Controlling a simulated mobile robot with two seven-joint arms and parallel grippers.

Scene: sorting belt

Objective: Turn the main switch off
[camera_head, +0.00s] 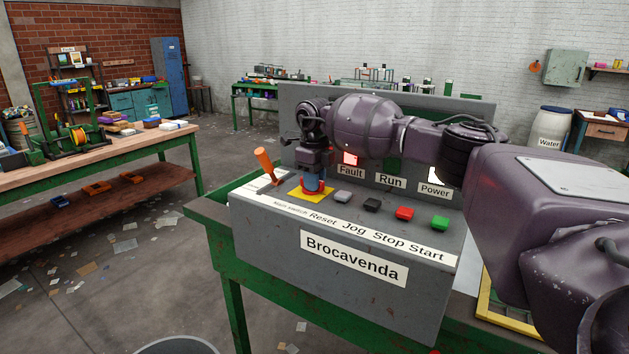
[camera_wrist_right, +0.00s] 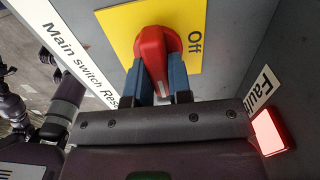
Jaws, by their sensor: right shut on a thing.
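The main switch is a red rotary knob (camera_wrist_right: 152,50) on a yellow plate (camera_wrist_right: 118,22) marked "Off". In the right wrist view the knob's grip, with a pale mark at its end, points down towards my gripper; the "Off" label is to its right. My right gripper (camera_wrist_right: 157,78) has its blue fingers shut on the knob's two sides. In the head view the right gripper (camera_head: 314,184) reaches down to the yellow plate (camera_head: 300,196) on the grey console (camera_head: 260,222) and hides most of the knob. My left gripper is not in view.
An orange lever (camera_head: 264,160) stands left of the switch. To the right are grey, black, red (camera_head: 404,213) and green (camera_head: 440,222) buttons. The Fault lamp (camera_head: 350,159) glows red and the Power lamp (camera_head: 434,175) white. My right arm spans above the console.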

